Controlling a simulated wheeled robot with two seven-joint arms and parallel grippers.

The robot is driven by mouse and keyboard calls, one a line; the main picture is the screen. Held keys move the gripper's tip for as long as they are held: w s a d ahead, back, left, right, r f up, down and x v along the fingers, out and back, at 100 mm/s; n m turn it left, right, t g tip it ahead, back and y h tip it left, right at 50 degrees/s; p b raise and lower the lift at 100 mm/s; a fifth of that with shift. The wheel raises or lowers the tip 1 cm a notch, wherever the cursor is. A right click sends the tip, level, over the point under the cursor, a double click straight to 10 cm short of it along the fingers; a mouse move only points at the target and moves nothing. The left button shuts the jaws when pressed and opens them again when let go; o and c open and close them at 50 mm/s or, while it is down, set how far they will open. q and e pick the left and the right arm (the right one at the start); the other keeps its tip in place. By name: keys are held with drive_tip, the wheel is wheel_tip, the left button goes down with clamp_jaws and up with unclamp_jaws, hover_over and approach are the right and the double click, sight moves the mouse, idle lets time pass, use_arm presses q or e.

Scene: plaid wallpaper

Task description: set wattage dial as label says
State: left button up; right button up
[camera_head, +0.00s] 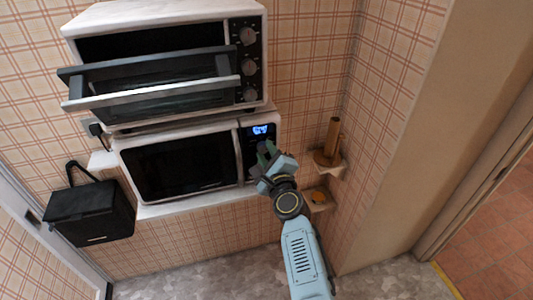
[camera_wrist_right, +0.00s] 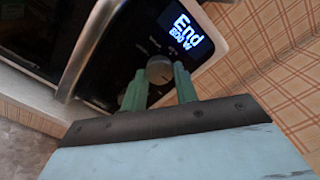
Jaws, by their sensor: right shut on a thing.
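The microwave (camera_head: 180,168) stands on a white shelf, with a dark door and a control panel at its right. Its lit display (camera_head: 260,130) reads "End" in the right wrist view (camera_wrist_right: 181,33), with a wattage below that looks like 800 W, though the first digit is unclear. The round grey wattage dial (camera_wrist_right: 159,70) is below the display. My right gripper (camera_head: 267,151) is at the panel, its green fingers on either side of the dial and shut on it. It hides the dial in the head view. I cannot read a label giving a wattage. My left gripper is not in view.
A white toaster oven (camera_head: 165,18) with its door open sits above the microwave. A black box (camera_head: 90,213) hangs at the left. A brown wooden holder (camera_head: 328,155) stands on a small corner shelf at right, close to my right arm.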

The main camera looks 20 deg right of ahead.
drive_tip(key=o, duration=1)
drive_tip(key=shift+c, duration=0.2)
drive_tip(key=shift+s, duration=0.55)
drive_tip(key=s, duration=1.2)
drive_tip(key=shift+s, duration=0.15)
